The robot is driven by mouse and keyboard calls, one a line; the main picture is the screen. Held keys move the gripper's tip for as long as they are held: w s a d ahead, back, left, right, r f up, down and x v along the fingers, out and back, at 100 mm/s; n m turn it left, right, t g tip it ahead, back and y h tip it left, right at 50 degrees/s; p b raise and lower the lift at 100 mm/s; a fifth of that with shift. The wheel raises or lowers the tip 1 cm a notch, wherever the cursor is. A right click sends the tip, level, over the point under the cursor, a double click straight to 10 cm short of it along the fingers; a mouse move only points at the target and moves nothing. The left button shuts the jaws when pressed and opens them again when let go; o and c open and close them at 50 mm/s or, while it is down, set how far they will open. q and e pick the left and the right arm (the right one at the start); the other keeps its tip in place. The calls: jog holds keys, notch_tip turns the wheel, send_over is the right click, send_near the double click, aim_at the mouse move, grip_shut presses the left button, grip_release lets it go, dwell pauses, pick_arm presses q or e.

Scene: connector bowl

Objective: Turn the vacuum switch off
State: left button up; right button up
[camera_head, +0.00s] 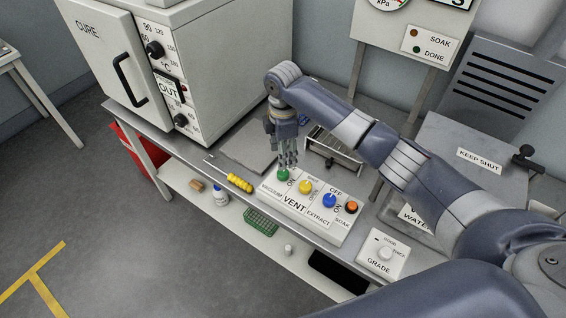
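The vacuum switch is a green knob (283,175) at the left end of a white control panel (318,228), above the VACUUM label. My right gripper (287,163) comes in from the right and points down, with its fingertips right at the green knob. The fingers partly cover the knob and its markings. I cannot tell whether they touch it or how wide they are apart. My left gripper is not in view.
Beside the green knob are a yellow VENT knob (305,187), a blue EXTRACT knob (329,200) and an orange SOAK button (351,207). A yellow-handled screwdriver (240,183) lies left of the panel. The CURE oven (222,60) stands behind left; a GRADE box (383,255) sits right.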

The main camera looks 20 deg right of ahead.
jog(key=shift+r, duration=2.1)
